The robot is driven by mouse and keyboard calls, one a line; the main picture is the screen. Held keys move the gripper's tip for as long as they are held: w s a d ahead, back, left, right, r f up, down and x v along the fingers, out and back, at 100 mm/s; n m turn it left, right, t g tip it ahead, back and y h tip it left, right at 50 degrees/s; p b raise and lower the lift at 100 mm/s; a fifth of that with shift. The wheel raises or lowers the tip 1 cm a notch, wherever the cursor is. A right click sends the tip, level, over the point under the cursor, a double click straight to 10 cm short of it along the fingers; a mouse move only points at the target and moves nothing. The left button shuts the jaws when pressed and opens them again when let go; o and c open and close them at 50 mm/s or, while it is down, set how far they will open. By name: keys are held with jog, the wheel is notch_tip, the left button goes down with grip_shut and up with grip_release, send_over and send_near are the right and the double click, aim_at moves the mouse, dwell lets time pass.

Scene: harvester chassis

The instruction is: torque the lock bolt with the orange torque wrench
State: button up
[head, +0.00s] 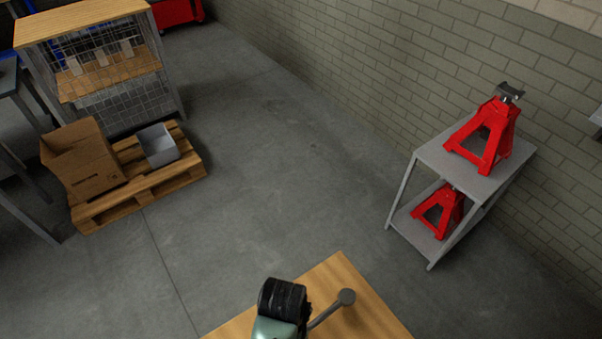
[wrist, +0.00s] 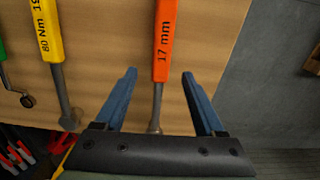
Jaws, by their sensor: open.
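The orange torque wrench (wrist: 164,40), marked "17 mm", lies on a wooden bench top in the wrist view. Its grey shaft runs down between my gripper's two blue fingers, toward the palm. My gripper (wrist: 159,74) is open, with one finger on each side of the wrench and a gap to both. I cannot tell how far the fingers are above the bench. In the head view the gripper's fingers do not show. The lock bolt is not in either view.
A yellow wrench (wrist: 50,35) marked "80 Nm" lies left of the orange one, with a green-handled tool (wrist: 2,55) farther left. The wooden bench (head: 372,315) shows in the head view. A pallet (head: 150,190) and a cart with red jack stands (head: 488,140) flank open floor.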

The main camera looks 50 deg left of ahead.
jog(key=shift+w+f, duration=0.15)
jog(key=shift+f, duration=1.55)
jog(key=shift+w+f, duration=0.1)
jog(key=shift+f, duration=1.55)
grip_shut()
jog(key=shift+r, duration=0.1)
